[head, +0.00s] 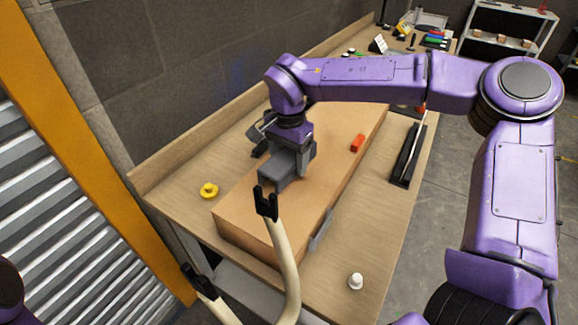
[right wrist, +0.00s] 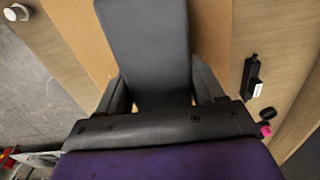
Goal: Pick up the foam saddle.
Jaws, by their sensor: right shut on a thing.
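The foam saddle, a dark grey block (head: 275,177), is at the end of my right arm over the brown box-like slab on the bench. In the right wrist view the saddle (right wrist: 147,45) is a long grey piece running away between the two fingers. My right gripper (head: 293,160) is shut on it, with one finger on each side. I cannot tell whether the saddle touches the slab below. My left gripper is not in view.
The brown slab (head: 250,220) lies on the wooden bench (head: 370,250). A cream forked tube (head: 283,250) rises in front.

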